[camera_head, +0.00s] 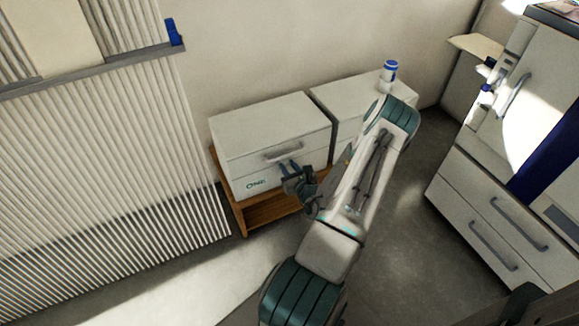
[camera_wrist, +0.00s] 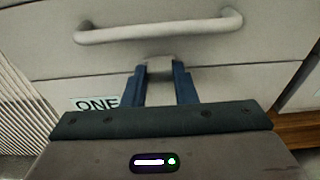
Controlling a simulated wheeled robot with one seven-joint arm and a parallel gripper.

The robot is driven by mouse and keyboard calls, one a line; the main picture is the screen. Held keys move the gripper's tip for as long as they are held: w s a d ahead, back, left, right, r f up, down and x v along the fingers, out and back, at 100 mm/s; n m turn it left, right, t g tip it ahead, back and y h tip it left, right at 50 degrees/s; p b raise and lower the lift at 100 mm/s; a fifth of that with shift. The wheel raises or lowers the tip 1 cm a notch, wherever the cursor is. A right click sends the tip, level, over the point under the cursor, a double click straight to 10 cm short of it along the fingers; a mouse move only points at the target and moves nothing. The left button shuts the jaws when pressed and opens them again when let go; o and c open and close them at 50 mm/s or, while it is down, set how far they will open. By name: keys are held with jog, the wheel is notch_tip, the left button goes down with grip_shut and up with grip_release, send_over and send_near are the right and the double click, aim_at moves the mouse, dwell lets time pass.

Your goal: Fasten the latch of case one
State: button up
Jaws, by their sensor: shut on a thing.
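In the wrist view the handle (camera_wrist: 160,30) runs across the top and the label (camera_wrist: 95,103) is at the left. A small grey latch (camera_wrist: 160,66) sits on the front just below the handle, near the seam. My gripper (camera_wrist: 160,72) has its two blue fingers either side of the latch, shut on it. In the head view my gripper (camera_head: 288,168) is at the case's front. The latch is hidden there.
Case one stands on a low wooden bench (camera_head: 245,214). A second white case (camera_head: 345,115) stands to its right, with a blue-and-white container (camera_head: 390,70) on top. A ribbed panel (camera_head: 110,180) is at the left. White drawers (camera_head: 500,215) stand at the right.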

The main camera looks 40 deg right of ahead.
jog(key=o, duration=1)
jog(key=shift+w, duration=0.15)
jog(key=p+v, duration=0.2)
jog(key=v, duration=1.2)
jog(key=shift+p, duration=0.4)
